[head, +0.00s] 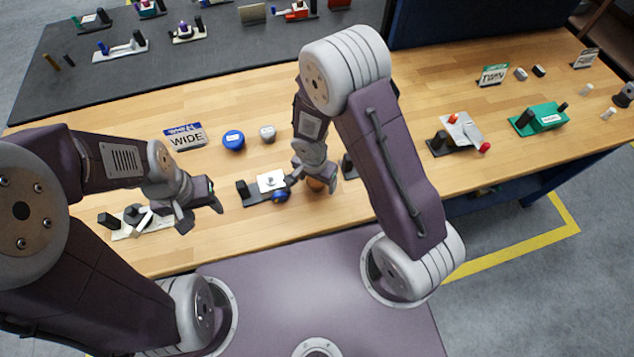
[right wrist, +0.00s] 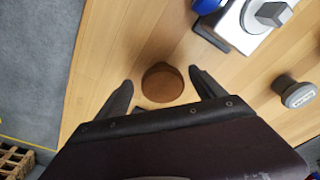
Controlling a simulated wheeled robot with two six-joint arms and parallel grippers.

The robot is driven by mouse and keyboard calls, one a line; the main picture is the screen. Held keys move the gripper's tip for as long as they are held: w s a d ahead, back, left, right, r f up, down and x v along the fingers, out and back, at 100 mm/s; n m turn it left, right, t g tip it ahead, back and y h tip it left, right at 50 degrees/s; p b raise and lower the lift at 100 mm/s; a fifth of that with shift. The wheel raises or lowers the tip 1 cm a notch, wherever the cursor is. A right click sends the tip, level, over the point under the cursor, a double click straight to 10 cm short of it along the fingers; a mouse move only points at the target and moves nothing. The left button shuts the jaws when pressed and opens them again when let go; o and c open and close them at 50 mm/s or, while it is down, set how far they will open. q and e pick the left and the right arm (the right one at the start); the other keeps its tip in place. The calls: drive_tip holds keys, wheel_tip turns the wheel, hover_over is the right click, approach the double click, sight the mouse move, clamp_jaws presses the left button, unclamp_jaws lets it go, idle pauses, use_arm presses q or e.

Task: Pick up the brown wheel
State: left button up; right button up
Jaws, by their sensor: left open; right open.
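The brown wheel (right wrist: 162,83) lies on the wooden table, seen from above in the right wrist view. In the head view the brown wheel (head: 316,185) is partly hidden under my right gripper (head: 316,178). In the right wrist view the two fingers of my right gripper (right wrist: 160,86) are apart, one on each side of the wheel, with a gap to it on both sides. I cannot tell the height of the fingertips over the table. My left gripper (head: 203,208) is open and empty, above the front of the table at the left.
A white-topped fixture with a blue knob (head: 281,196) stands just left of the wheel. A blue round wheel (head: 234,140), a grey knob (head: 267,133) and a WIDE sign (head: 186,136) are behind. A green fixture (head: 541,118) and a fixture with red knobs (head: 460,132) stand right.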

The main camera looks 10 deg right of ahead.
drive_tip(key=shift+w+f, duration=0.1)
drive_tip(key=shift+f, duration=0.45)
drive_tip(key=shift+w+f, duration=0.1)
drive_tip(key=shift+w, duration=0.2)
drive_tip(key=shift+s, duration=0.2)
drive_tip(key=c, duration=1.6)
use_arm(q)
drive_tip(key=shift+w+f, duration=0.25)
drive_tip(key=shift+w, duration=0.05)
use_arm(e)
drive_tip(key=shift+w, duration=0.1)
drive_tip(key=shift+c, duration=0.3)
drive_tip(key=shift+r, duration=0.6)
wheel_tip(320, 180, up, 3)
drive_tip(key=shift+f+p, duration=0.15)
drive_tip(key=shift+p, duration=0.55)
use_arm(q)
wheel_tip(320, 180, down, 4)
drive_tip(key=b, duration=0.5)
drive_tip(key=shift+r, duration=0.25)
use_arm(e)
drive_tip(key=s+d+r, duration=0.7)
drive_tip(key=s+d, duration=0.1)
drive_tip(key=shift+d, duration=0.3)
